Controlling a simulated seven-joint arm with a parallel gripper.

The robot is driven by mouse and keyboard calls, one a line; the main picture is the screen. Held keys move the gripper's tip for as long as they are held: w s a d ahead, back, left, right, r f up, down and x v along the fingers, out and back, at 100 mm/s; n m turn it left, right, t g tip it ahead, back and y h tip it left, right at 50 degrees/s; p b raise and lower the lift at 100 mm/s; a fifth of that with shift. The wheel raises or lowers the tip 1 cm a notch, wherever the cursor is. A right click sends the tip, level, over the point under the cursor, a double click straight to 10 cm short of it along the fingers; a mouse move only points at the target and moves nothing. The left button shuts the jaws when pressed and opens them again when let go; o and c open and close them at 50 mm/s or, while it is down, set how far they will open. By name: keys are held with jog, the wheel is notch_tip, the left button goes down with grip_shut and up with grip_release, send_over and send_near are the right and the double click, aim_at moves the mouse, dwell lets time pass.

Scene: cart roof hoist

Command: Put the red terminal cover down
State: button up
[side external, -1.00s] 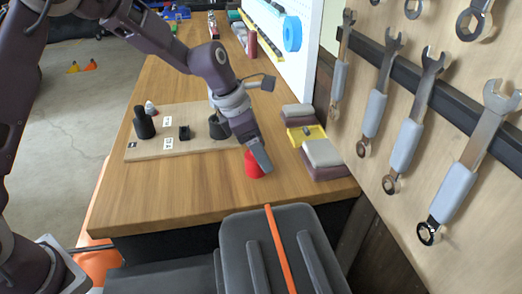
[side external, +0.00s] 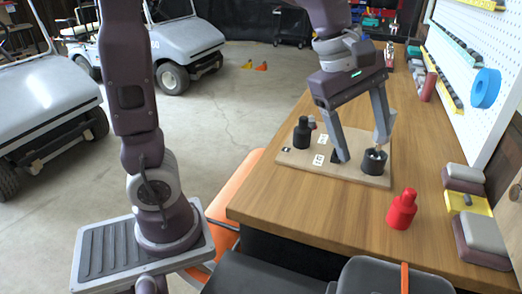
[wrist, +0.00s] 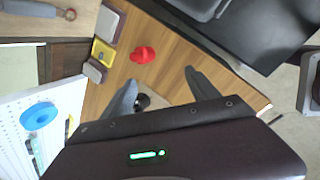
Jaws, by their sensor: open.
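The red terminal cover (side external: 402,210) stands upright on the wooden bench top (side external: 300,210), in front of and to the right of the light wooden board (side external: 318,169). Nothing holds it. It also shows in the wrist view (wrist: 143,54), beyond my fingertips. My gripper (side external: 362,150) is open and empty, with its fingers spread low over the board. In the wrist view my gripper (wrist: 160,78) shows its two fingers wide apart. A black cup-shaped part (side external: 374,164) with a metallic piece in its top is close to one fingertip.
A black bottle-shaped part (side external: 302,133) stands at the board's left. Grey and purple blocks (side external: 480,240) and a yellow tray (side external: 476,203) lie along the bench's right side. A pegboard (side external: 475,75) rises there. The bench's front middle is clear around the red cover.

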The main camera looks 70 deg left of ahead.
jog(key=s+a+f+m+y, duration=0.1)
jog(key=s+a+m, duration=0.1)
jog(key=s+m, duration=0.6)
jog(key=s+a+f+m+t+y, duration=0.1)
jog(key=s+a+m, duration=0.2)
jog(key=s+m, duration=0.6)
jog(key=shift+s+m+t, duration=0.3)
jog(key=shift+s, duration=0.8)
